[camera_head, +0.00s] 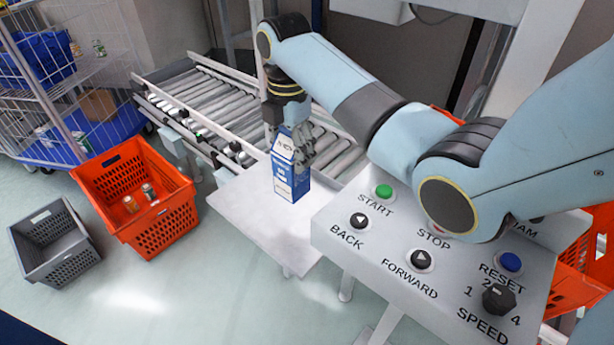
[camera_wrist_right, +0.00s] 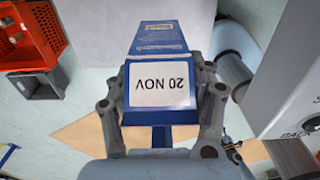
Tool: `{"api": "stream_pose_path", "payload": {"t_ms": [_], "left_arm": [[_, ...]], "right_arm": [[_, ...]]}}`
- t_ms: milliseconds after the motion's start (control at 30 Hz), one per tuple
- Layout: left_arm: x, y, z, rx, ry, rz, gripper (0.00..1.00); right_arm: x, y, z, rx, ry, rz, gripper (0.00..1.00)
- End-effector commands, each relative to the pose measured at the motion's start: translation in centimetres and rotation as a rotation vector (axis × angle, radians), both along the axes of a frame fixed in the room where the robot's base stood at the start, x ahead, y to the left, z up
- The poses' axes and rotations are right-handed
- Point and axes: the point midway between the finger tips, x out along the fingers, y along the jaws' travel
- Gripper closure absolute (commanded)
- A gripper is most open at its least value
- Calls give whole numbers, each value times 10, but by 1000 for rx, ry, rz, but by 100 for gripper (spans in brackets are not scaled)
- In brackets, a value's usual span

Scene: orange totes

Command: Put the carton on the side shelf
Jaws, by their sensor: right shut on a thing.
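The carton (camera_head: 290,168) is blue and white and stands upright at the white side shelf (camera_head: 243,214). My right gripper (camera_head: 290,145) is shut on the carton's upper part from above. In the right wrist view the carton (camera_wrist_right: 160,50) sits between the two fingers of the right gripper (camera_wrist_right: 160,112), with its "20 NOV" label facing the camera. The carton's base appears on or just above the shelf; I cannot tell which. My left gripper is not in view.
A roller conveyor (camera_head: 200,85) runs behind the shelf. A control panel (camera_head: 335,235) with buttons stands right of it. An orange tote (camera_head: 165,235) with small items and a grey crate (camera_head: 55,265) are on the floor at left. The shelf's front part is bare.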

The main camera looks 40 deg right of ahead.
Motion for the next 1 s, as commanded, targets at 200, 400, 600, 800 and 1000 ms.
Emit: {"api": "stream_pose_path", "payload": {"t_ms": [200,400,600,800,1000], "left_arm": [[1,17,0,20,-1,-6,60],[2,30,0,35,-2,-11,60],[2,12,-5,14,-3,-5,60],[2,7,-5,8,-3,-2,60],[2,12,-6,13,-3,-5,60]], "right_arm": [[0,2,-39,4,3,1,100],[0,2,-60,3,2,2,100],[0,3,-89,3,2,2,100],[0,2,-93,1,-2,2,100],[0,2,-95,2,-1,2,100]]}}
